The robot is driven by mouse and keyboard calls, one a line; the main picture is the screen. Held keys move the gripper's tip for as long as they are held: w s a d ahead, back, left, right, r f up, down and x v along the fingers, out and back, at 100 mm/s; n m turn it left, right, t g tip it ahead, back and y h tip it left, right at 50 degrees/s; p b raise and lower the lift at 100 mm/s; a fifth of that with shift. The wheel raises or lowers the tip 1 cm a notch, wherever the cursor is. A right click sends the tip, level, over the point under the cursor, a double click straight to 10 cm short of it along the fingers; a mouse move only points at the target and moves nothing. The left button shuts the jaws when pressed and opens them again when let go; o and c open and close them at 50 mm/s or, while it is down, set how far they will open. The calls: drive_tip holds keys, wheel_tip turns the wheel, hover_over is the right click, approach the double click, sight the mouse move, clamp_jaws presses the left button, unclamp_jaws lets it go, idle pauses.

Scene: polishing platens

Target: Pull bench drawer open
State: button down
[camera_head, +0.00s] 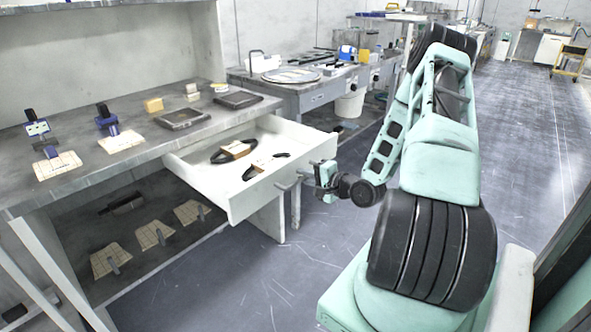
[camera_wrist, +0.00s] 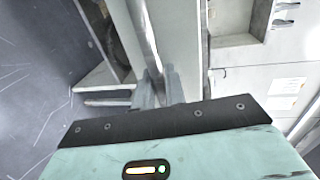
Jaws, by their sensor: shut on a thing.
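The white bench drawer (camera_head: 262,188) stands pulled out from under the grey benchtop, with its inside showing. Two dark looped items, each with a pale label, lie in it. My gripper (camera_head: 312,178) is at the drawer's front and is shut on its handle (camera_head: 288,185), a thin bar. In the wrist view my gripper's fingers (camera_wrist: 158,90) close at a grey metal bar (camera_wrist: 147,38) beside a pale panel. The exact grip contact is small and partly hidden.
The benchtop (camera_head: 75,128) carries stands on tan squares, dark trays and a yellow block (camera_head: 153,105). Several tan squares lie on the lower shelf. Another bench (camera_head: 320,90) with a white bucket (camera_head: 349,104) stands behind. The floor before the drawer is clear.

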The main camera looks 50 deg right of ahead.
drive_tip(key=shift+s, duration=0.4)
drive_tip(key=c, duration=1.5)
unclamp_jaws()
drive_tip(key=shift+c, duration=0.2)
drive_tip(key=shift+s, duration=0.1)
drive_tip(key=v, duration=1.7)
